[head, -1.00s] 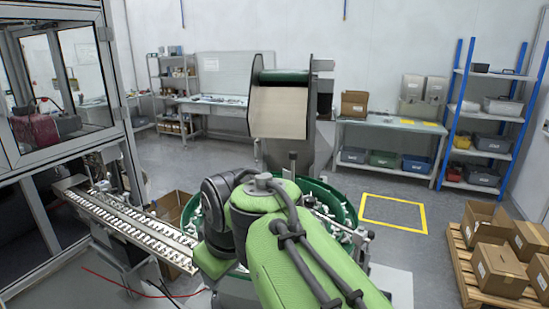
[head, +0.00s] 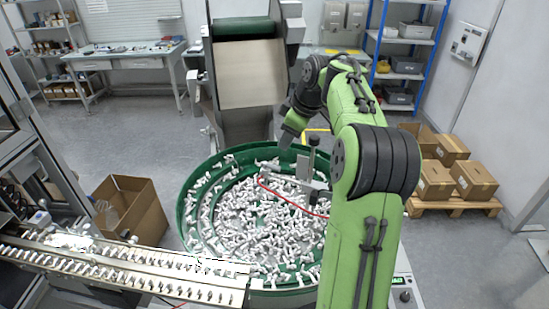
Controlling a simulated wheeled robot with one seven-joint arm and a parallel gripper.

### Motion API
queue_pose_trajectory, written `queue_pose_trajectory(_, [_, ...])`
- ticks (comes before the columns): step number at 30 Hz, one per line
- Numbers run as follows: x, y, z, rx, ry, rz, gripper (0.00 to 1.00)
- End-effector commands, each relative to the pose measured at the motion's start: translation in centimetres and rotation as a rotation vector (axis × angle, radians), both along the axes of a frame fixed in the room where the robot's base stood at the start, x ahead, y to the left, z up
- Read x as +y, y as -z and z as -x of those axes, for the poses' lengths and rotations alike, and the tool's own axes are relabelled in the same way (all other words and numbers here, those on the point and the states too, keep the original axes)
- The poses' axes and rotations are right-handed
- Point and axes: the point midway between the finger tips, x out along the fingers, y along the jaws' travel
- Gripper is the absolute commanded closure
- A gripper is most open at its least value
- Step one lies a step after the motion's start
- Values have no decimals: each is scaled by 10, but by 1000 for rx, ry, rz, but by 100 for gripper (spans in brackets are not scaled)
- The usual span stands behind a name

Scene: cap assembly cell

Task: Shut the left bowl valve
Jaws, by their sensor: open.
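The vibratory feeder bowl (head: 186,215) is round and green, filled with many small whitish parts. Over its right side stands a grey upright post (head: 313,160) with a crossbar. A thin red hose (head: 290,203) runs from a small fitting left of the crossbar toward my arm, which hides its far end. I cannot make out which fitting is the left bowl valve, nor its handle position. My arm rises on the right, bends over, and its wrist end points down by the bowl's far rim. My fingers cannot be seen.
A parts hopper (head: 250,75) stands behind the bowl. A linear track (head: 120,270) with rows of parts leads off left. An open cardboard box (head: 130,207) stands on the floor left of the bowl. Boxes on a pallet (head: 455,203) are at right. Open floor lies behind the box.

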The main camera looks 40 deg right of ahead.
Motion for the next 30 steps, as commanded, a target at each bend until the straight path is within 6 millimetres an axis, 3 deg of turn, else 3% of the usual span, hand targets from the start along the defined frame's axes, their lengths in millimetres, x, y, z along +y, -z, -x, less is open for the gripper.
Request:
queue_pose_trajectory(1, [3,17,-6,5,-5,-5,58])
queue_pose_trajectory(6, [5,56,-24,5,-4,-4,58])
queue_pose_trajectory(15, [6,112,-52,3,-1,-3,58])
queue_pose_trajectory(26, [6,121,-57,0,-1,0,58])
queue_pose_trajectory(30, [6,121,-56,0,-1,0,78])
